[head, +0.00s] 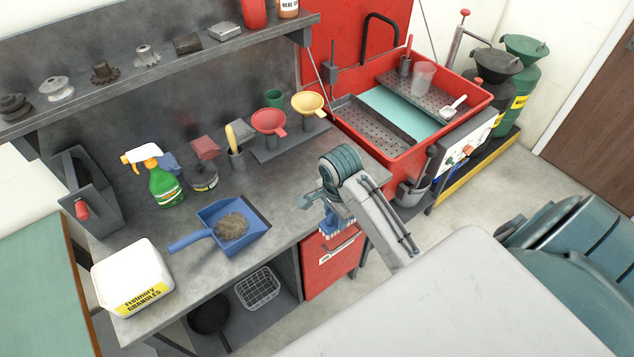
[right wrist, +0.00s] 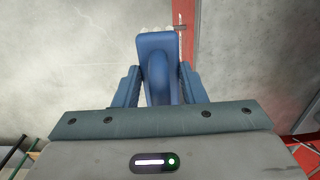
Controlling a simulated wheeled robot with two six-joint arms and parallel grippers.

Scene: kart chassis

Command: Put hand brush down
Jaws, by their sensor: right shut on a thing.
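The hand brush (head: 331,223) is blue with pale bristles. My right gripper (head: 327,207) is shut on it, over the front edge of the workbench (head: 290,190), by the red drawer unit. In the right wrist view the blue brush (right wrist: 158,58) sits between the two fingers of the right gripper (right wrist: 160,90), its pale bristles just showing at the far end. Its contact with the bench cannot be told. A blue dustpan (head: 211,215) holding a brownish pile (head: 232,226) lies on the bench to the left of the gripper. My left gripper is not in view.
A white granules tub (head: 130,275), a green spray bottle (head: 164,186) and a grey caddy (head: 90,195) stand on the left of the bench. Red (head: 268,122) and yellow (head: 308,104) funnels stand at the back. Bench top between dustpan and gripper is clear. A red wash basin (head: 470,88) stands right.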

